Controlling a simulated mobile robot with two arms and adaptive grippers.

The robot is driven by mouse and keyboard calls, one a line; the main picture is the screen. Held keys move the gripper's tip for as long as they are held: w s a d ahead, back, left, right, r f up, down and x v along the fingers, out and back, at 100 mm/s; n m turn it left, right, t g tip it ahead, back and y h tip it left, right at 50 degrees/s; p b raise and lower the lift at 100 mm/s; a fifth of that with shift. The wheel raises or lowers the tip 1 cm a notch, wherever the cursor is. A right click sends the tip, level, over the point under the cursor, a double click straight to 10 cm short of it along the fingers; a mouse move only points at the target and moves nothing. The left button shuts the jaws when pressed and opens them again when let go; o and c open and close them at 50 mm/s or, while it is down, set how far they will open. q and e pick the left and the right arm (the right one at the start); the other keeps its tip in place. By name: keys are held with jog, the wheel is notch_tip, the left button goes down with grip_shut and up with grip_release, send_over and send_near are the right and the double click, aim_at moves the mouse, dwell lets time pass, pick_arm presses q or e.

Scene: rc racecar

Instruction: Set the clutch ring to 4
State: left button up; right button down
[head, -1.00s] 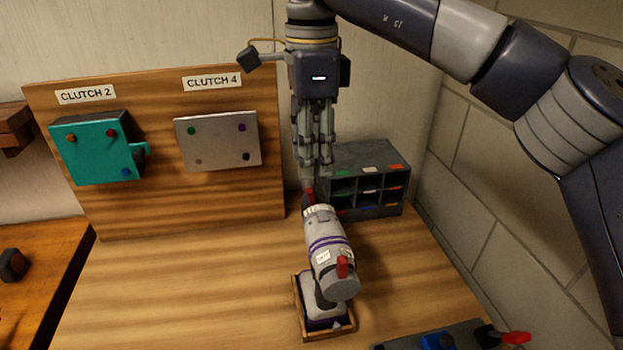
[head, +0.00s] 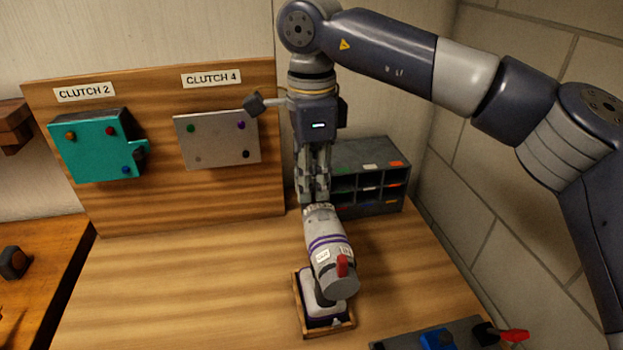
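A grey and white drill-like tool (head: 328,246) with purple bands and a red switch stands on its battery base in a small wooden tray (head: 349,327). Its front end points to the back of the bench, with a pale marked ring (head: 319,211) there. My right gripper (head: 314,201) points straight down with its fingers at that front end. The fingers look close together around or just behind the ring; whether they touch it is hidden. The ring's numbers are too small to read. My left gripper is not in view.
A wooden board (head: 160,209) at the back carries a teal plate (head: 92,158) under "CLUTCH 2" and a silver plate (head: 217,147) under "CLUTCH 4". A grey compartment rack (head: 371,152) stands behind the tool. The bench's left middle is clear.

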jog(key=shift+d, duration=0.1)
jog(key=d+y+b, duration=0.2)
jog(key=y+b, duration=0.1)
jog(key=d+g+y+b, duration=0.1)
jog(key=shift+w+f+y, duration=0.35)
jog(key=shift+w+y, duration=0.05)
jog(key=y+b, duration=0.1)
jog(key=d+y+b, duration=0.1)
jog(key=y+b, duration=0.1)
jog(key=d+f+g+y+b, duration=0.1)
jog(key=y+b, duration=0.1)
jog(key=shift+w+d, duration=0.2)
jog(key=shift+d, duration=0.05)
dwell(0.4)
jog(key=c, duration=1.6)
grip_release()
jog(key=v, duration=1.2)
jog(key=shift+d+f, duration=0.2)
